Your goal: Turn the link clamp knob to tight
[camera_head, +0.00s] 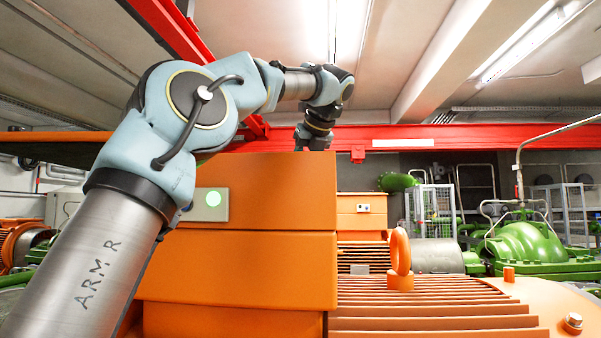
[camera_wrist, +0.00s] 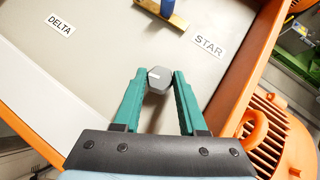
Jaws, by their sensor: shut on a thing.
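The clamp knob (camera_wrist: 159,82) is a small dark grey hexagonal piece with a short white line on its top, seen in the wrist view. My gripper (camera_wrist: 160,74) has its two teal fingers on either side of the knob and is shut on it. A brass link bar (camera_wrist: 178,19) with a blue post (camera_wrist: 167,8) lies just beyond the knob at the top edge, partly cut off. A DELTA label (camera_wrist: 60,24) is at upper left and a STAR label (camera_wrist: 208,44) at upper right. In the head view, the orange case hides my gripper and the knob.
The orange case wall (camera_wrist: 243,60) stands close to the right of my fingers. An orange lifting ring (camera_head: 400,255) stands on the ribbed housing to the right.

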